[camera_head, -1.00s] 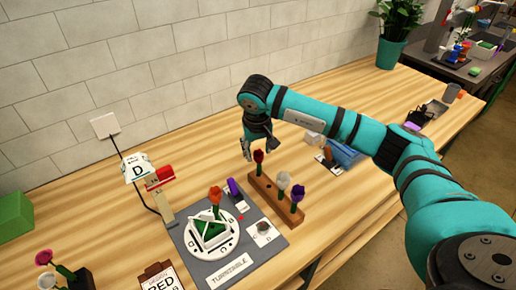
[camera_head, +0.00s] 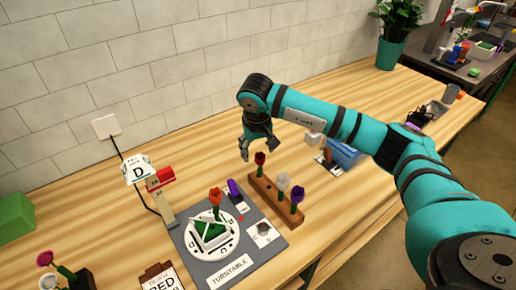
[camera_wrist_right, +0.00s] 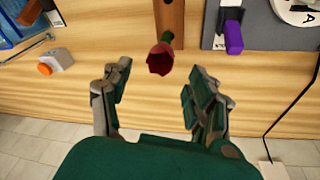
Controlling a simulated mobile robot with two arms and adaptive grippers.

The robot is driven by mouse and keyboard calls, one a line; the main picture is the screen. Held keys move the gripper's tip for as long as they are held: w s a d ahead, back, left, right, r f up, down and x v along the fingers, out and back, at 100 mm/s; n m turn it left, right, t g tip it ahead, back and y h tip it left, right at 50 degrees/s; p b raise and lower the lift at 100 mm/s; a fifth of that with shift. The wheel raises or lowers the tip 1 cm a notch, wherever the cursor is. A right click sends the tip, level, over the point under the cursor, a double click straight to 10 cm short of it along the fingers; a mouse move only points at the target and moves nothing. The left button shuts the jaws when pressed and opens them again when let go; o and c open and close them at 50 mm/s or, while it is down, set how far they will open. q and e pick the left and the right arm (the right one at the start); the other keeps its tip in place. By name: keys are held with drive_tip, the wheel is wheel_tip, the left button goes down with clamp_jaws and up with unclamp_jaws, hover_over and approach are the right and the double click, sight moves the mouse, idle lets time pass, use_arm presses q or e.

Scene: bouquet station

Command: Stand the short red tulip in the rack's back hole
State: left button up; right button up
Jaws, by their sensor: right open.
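The short red tulip (camera_head: 260,158) stands upright at the back end of the wooden rack (camera_head: 262,186), the end toward the wall. In the right wrist view the red bloom (camera_wrist_right: 160,61) is at the end of the rack (camera_wrist_right: 169,18), its green stem partly showing; the hole itself is hidden. My right gripper (camera_head: 257,147) is open and empty, just behind and above the red bloom. In the wrist view its two fingers (camera_wrist_right: 156,95) are spread apart, with the bloom beyond the fingertips and not between them. My left gripper is not in view.
A white tulip (camera_head: 283,182) and a purple tulip (camera_head: 297,195) stand in the rack. Left of it is the turntable (camera_head: 228,240) with an orange-red tulip (camera_head: 215,197). A purple object (camera_head: 234,188) lies near the rack. A blue tray (camera_head: 345,154) is to the right.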

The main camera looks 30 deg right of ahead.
drive_tip(key=shift+p+v, duration=1.35)
drive_tip(key=shift+v, duration=1.5)
drive_tip(key=shift+o, duration=0.5)
drive_tip(key=o, duration=0.5)
drive_tip(key=shift+c, duration=0.2)
drive_tip(key=shift+f, duration=0.1)
